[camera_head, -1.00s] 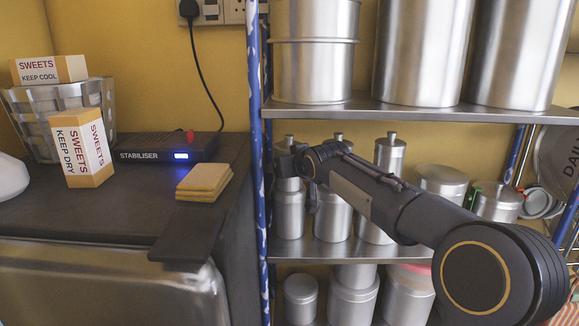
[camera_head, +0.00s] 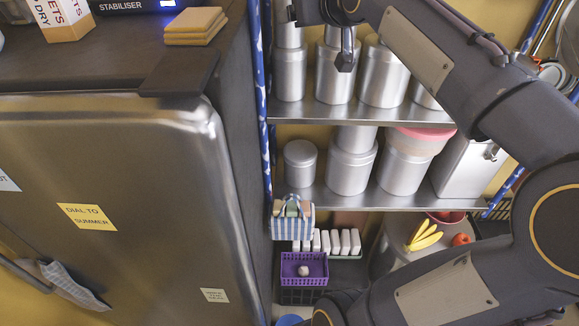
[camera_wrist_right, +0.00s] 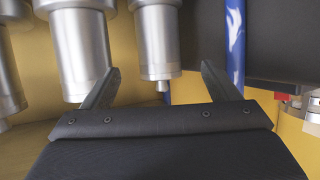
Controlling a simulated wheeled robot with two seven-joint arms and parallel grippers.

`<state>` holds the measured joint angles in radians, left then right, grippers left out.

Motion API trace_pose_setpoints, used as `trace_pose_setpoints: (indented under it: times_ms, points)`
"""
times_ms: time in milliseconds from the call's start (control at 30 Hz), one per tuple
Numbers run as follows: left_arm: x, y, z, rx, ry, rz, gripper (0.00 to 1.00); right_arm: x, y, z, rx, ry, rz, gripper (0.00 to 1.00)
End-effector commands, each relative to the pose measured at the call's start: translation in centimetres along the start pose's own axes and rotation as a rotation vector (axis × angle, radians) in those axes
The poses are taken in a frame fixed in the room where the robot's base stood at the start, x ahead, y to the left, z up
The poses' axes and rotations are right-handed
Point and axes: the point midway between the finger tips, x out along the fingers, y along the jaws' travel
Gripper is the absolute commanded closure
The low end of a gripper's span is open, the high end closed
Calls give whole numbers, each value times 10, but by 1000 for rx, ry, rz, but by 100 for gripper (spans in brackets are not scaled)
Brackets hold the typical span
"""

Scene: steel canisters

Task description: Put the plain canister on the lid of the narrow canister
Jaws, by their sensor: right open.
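On the middle shelf (camera_head: 400,113), a slim steel canister stands leftmost (camera_head: 289,75), with a narrower upper part. In the right wrist view, where the scene is upside down, a steel canister with a small knob (camera_wrist_right: 158,45) shows between the fingers of my right gripper (camera_wrist_right: 160,68), apart from both. My right gripper is open and empty. A smaller plain-looking lidded canister (camera_head: 300,162) stands at the left of the lower shelf. I cannot tell for certain which is the plain one. My left gripper is out of view.
More steel canisters (camera_head: 383,75) stand close together on the middle shelf. A blue-and-white post (camera_head: 258,130) borders the shelves at left, beside the fridge (camera_head: 130,190).

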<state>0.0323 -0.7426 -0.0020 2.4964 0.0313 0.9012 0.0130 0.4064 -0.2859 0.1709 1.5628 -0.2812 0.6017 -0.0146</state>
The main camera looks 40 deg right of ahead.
Motion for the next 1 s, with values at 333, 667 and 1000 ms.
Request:
trace_pose_setpoints:
  times_ms: [333,667,1000]
  points:
    - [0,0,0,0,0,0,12,-62,-95,211,73,-412,-265,18]
    - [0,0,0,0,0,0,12,-128,-146,363,113,-720,-446,18]
    - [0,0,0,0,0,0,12,-131,-148,370,114,-734,-452,18]
